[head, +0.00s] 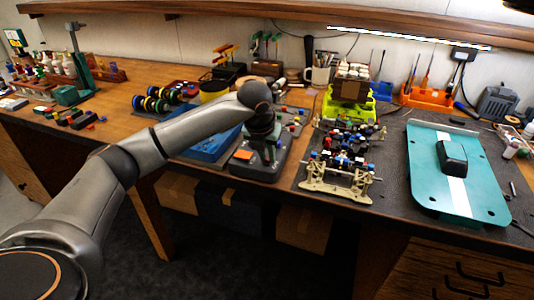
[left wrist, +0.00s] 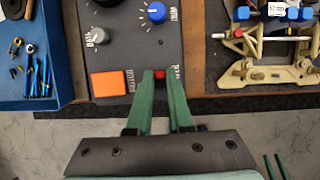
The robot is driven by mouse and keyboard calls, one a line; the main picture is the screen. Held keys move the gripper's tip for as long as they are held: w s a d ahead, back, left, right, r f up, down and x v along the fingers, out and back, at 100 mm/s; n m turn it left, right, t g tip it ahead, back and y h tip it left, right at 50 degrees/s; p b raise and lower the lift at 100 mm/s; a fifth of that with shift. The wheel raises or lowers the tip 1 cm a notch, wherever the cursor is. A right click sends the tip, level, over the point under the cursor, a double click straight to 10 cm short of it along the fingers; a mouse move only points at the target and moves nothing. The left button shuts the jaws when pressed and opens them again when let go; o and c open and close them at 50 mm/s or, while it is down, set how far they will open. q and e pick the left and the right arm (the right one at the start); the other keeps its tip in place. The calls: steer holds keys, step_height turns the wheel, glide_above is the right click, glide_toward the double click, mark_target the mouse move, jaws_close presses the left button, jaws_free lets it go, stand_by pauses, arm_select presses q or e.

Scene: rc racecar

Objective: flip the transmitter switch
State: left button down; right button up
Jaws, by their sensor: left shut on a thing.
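The transmitter is a dark grey box (head: 257,170) near the front edge of the bench, below my left gripper in the head view. In the left wrist view the transmitter (left wrist: 130,52) shows a blue knob (left wrist: 157,12), a grey knob (left wrist: 94,36) and a square orange button (left wrist: 109,84). A small red switch (left wrist: 160,74) sits at its front right corner. My left gripper (left wrist: 161,77) has its green fingers shut on the red switch, one on each side. The fingers hide part of the switch. My right gripper is out of view.
A blue tray (left wrist: 36,101) with small tools lies just left of the transmitter. A car chassis (head: 340,178) stands close on its right. A teal car body (head: 425,165) lies farther right. The floor in front of the bench is open.

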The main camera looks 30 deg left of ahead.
arm_select(q)
steer(key=shift+w+r+g+p, duration=0.25)
steer(key=shift+g+p, duration=0.55)
steer(key=shift+p, duration=0.4)
steer(key=shift+w+a+f+g+h+p, duration=0.1)
steer(key=shift+w+f+g+h+p, duration=0.15)
steer(key=shift+g+p, duration=0.4)
steer(key=shift+w+g+h+p, duration=0.1)
steer(key=shift+g+h+p, duration=0.15)
steer(key=shift+g+p, duration=0.2)
steer(key=shift+a, duration=0.1)
steer(key=c, duration=0.8)
jaws_free()
